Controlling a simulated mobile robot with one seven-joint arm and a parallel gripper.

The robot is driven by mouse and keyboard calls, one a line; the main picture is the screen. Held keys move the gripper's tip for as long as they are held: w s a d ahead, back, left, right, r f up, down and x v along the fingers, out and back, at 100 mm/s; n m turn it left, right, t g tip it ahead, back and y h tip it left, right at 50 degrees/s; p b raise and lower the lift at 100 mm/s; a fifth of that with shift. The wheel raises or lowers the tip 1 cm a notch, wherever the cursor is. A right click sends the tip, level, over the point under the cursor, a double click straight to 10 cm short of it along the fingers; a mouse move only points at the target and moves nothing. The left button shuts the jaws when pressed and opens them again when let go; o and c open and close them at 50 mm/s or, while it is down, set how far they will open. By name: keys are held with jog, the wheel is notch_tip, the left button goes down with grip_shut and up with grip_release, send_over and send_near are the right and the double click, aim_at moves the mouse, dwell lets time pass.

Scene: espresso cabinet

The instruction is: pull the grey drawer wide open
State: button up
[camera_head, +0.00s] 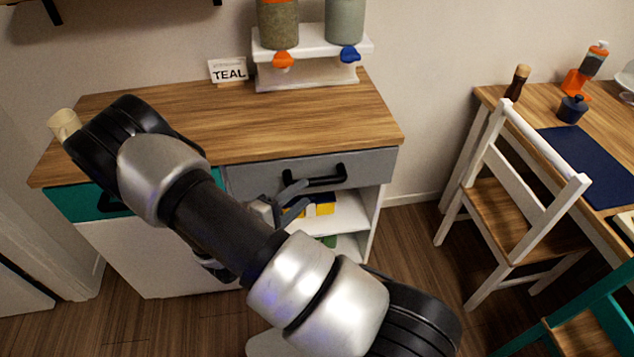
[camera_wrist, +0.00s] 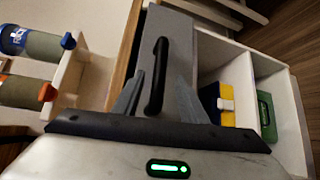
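The grey drawer (camera_head: 372,165) is at the upper right of the cabinet, its front close under the wooden top, looking shut. Its black bar handle (camera_head: 316,179) runs sideways across the front. In the wrist view the grey drawer front (camera_wrist: 178,32) fills the middle, with the handle (camera_wrist: 157,75) upright in the picture. My gripper (camera_head: 300,196) is in front of the drawer near the handle's left end, partly hidden by my arm. In the wrist view my gripper (camera_wrist: 156,98) is open, one finger on each side of the handle's line. I cannot tell whether either touches it.
An open shelf below holds yellow and blue items (camera_head: 322,205). A teal drawer (camera_head: 75,203) is at left, partly behind my arm. A dispenser stand (camera_head: 300,80) and TEAL sign (camera_head: 229,71) stand on top. A white chair (camera_head: 510,190) stands right, with floor between.

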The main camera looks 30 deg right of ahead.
aim_at(313, 185)
jog(key=x, duration=0.8)
jog(key=shift+a, duration=0.1)
jog(key=shift+c, duration=0.5)
grip_shut()
